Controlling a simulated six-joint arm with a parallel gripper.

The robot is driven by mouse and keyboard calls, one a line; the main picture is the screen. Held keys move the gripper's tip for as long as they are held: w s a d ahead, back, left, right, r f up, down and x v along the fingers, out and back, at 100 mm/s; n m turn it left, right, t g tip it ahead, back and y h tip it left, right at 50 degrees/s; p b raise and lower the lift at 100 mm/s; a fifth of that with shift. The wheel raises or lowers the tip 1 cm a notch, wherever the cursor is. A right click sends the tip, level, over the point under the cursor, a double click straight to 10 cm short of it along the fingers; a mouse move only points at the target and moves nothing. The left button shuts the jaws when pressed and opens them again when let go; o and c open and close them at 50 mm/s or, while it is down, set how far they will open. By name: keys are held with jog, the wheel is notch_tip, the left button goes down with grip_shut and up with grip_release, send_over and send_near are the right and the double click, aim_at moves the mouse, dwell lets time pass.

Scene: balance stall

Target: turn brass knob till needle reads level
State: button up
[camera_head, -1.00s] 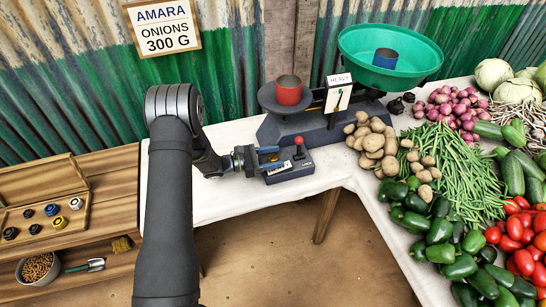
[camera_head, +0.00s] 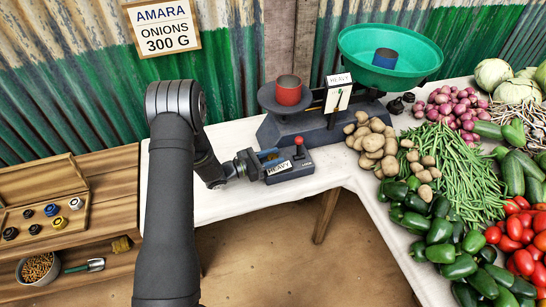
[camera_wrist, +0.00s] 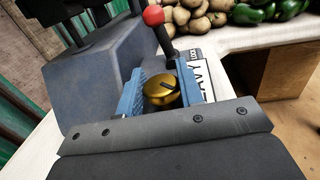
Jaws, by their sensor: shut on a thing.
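The brass knob (camera_wrist: 162,90) shows in the wrist view, with a dark slot across its face. The two blue fingers of my gripper (camera_wrist: 160,88) stand on either side of it, shut on it. In the head view my gripper (camera_head: 264,160) is at the left end of the scale's low front box (camera_head: 290,172), and the knob is hidden there. A thin dark needle crosses the plate, too small to read exactly.
A red-topped lever (camera_head: 299,142) rises from the front box close to my gripper. Potatoes (camera_head: 374,143) lie to the right.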

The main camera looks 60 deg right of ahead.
jog(key=shift+f+n+t+h, duration=0.1)
jog(key=shift+n+t+h, duration=0.7)
jog(key=shift+t, duration=0.45)
jog(key=shift+n+t+h, duration=0.6)
jog(key=shift+n+t, duration=0.4)
jog(key=shift+t, duration=0.25)
jog(key=o, duration=0.9)
jog(key=shift+o, duration=0.2)
jog(key=v, duration=1.7)
jog(key=shift+a, duration=0.25)
jog(key=shift+o, duration=0.3)
